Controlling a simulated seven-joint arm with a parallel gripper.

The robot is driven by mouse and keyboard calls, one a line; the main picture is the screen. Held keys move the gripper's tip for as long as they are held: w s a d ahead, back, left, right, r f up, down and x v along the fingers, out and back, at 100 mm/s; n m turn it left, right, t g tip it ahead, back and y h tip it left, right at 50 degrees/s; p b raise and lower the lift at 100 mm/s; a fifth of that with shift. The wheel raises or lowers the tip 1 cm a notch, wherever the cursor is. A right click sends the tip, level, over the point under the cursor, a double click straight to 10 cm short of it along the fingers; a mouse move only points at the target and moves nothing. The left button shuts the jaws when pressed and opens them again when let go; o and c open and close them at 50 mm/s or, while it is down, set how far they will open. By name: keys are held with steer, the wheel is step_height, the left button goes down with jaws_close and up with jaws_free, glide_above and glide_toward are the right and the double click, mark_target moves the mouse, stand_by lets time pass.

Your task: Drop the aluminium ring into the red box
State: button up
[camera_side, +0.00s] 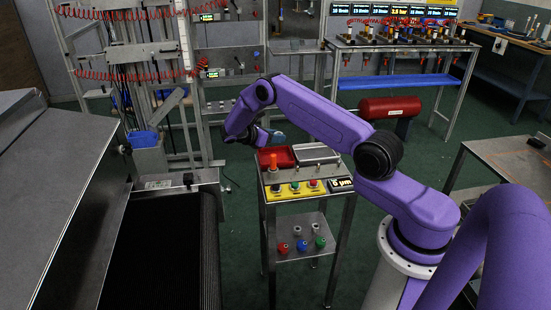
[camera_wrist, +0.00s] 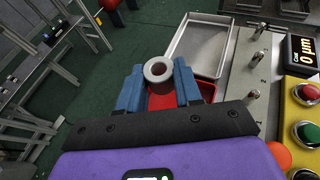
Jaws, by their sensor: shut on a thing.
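The aluminium ring (camera_wrist: 158,80), a thick grey ring with a round hole, sits between the blue fingers of my gripper (camera_wrist: 158,88) in the wrist view. The fingers are shut on it from both sides. The red box (camera_wrist: 206,91) shows behind and below the ring and fingers, which hide part of it. In the side view the red box (camera_side: 278,157) stands at the back left of a small metal stand. My gripper (camera_side: 272,138) is above it, apart from it. I cannot make out the ring in the side view.
A shallow metal tray (camera_wrist: 197,47) lies beside the red box; it also shows in the side view (camera_side: 316,153). Several short pegs stand in a row in front. A black belt (camera_side: 165,250) runs at left.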

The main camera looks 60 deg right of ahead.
steer(key=shift+f, duration=0.3)
steer(key=o, duration=1.1)
steer(key=shift+a, duration=0.1)
steer(key=v, duration=1.7)
steer(key=shift+a, duration=0.15)
